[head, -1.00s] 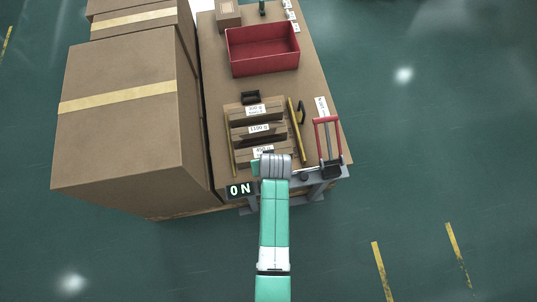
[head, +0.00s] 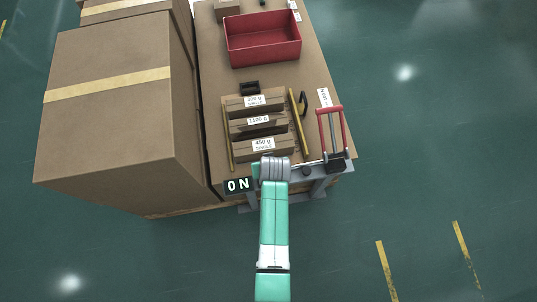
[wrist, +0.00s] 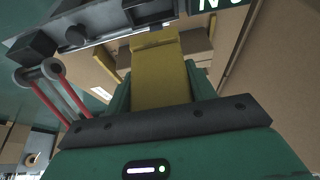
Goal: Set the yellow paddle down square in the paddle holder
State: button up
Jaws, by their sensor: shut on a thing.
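The yellow paddle (wrist: 160,75) shows in the wrist view as a wide, flat yellow bar between the green fingers of my gripper (wrist: 158,90). My gripper is shut on it. In the head view my gripper (head: 270,170) is over the front edge of the table, just in front of the 450 g box; my own arm hides the paddle there. A grey fixture (head: 310,179) runs along the front edge beside my gripper and also shows dark in the wrist view (wrist: 105,28). I cannot tell which part of it is the paddle holder, nor whether the paddle touches it.
Labelled boxes (head: 258,123) stand in a row between two yellow bars (head: 298,122) on the table. A red-handled frame (head: 331,130) stands at the right front corner. An ON sign (head: 237,185) is left of my gripper. A red bin (head: 262,58) and large cartons (head: 110,110) stand farther back and left.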

jog(key=shift+f+b, duration=3.3)
jog(key=shift+f, duration=1.3)
jog(key=shift+f, duration=0.2)
jog(key=o, duration=1.1)
jog(key=shift+r, duration=0.15)
jog(key=p+v, duration=0.3)
jog(key=v, duration=0.4)
jog(key=shift+s+r+p, duration=0.15)
jog(key=shift+r+p, duration=0.15)
jog(key=shift+p, duration=0.1)
